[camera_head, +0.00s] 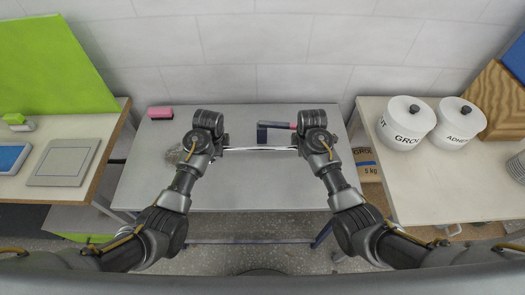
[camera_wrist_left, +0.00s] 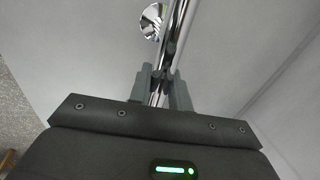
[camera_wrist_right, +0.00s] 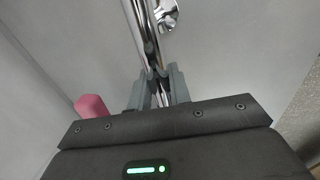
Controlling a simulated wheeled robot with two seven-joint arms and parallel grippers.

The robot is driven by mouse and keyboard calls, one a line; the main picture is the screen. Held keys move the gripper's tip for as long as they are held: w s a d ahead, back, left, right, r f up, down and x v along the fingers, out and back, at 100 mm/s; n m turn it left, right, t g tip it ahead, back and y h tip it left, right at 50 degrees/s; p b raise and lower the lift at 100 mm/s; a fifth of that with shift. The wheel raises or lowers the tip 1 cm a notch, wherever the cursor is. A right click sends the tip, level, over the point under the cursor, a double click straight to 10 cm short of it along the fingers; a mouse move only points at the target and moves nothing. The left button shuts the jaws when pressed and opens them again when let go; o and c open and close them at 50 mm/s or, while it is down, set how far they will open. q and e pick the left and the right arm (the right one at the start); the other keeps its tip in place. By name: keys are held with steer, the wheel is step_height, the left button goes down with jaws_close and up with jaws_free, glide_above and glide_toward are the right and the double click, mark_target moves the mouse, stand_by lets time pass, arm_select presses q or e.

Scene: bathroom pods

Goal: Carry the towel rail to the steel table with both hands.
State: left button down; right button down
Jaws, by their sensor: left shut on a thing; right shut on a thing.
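The towel rail (camera_head: 260,149) is a shiny chrome bar, held level between my two grippers over the grey steel table (camera_head: 260,190). My left gripper (camera_wrist_left: 164,85) is shut on the rail in the left wrist view, with a round chrome mount just beyond the fingers. My right gripper (camera_wrist_right: 157,85) is shut on the rail in the right wrist view, with another chrome mount close to it. In the head view the wrists hide the rail's ends. I cannot tell whether the rail touches the tabletop.
A pink block (camera_head: 160,112) lies at the table's back left. A dark-headed tool with a pink handle (camera_head: 270,127) lies behind the rail. A clear object (camera_head: 174,155) sits by my left wrist. Side benches hold a grey panel (camera_head: 64,162) and white canisters (camera_head: 406,123).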

arm_select(q)
steer(key=shift+w+r, duration=0.1)
steer(key=shift+r, duration=0.1)
arm_select(e)
steer(key=shift+w+r, duration=0.1)
steer(key=shift+r, duration=0.1)
